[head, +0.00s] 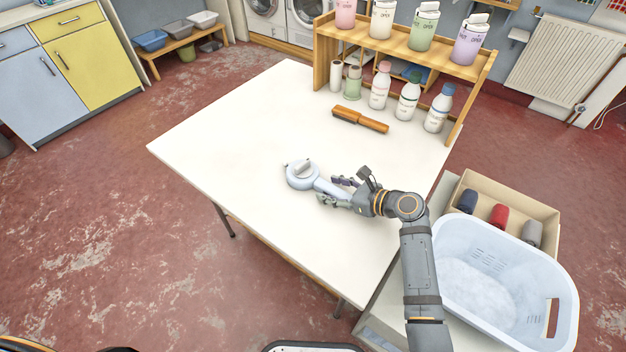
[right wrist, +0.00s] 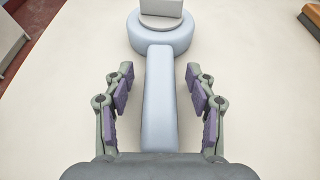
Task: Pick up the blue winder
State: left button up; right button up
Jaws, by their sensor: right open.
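The pale blue winder (head: 299,175) lies on the white table, with a round head and a straight handle. In the right wrist view the winder (right wrist: 160,95) has its handle pointing towards my palm and its round head beyond the fingertips. My right gripper (head: 339,190) is open around the handle. In the right wrist view the gripper (right wrist: 160,75) shows a finger with purple pads on each side of the handle, with a gap on both sides. The near end of the handle is hidden behind the gripper body. My left gripper is in neither view.
An orange-brown tool (head: 360,120) lies on the white table (head: 230,140) beyond the winder. Several bottles and a wooden shelf (head: 410,45) stand at the back. A laundry basket (head: 555,280) and a box (head: 535,207) are on the right. The table's left side is clear.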

grip_shut()
notch_tip(320, 180, up, 10)
jog(key=shift+r, duration=0.1)
dwell(0.5)
notch_tip(320, 180, down, 7)
jog(key=shift+f, duration=0.1)
jog(key=shift+f, duration=0.15)
dwell(0.3)
jog(key=shift+f, duration=1.15)
jog(key=shift+f, duration=0.15)
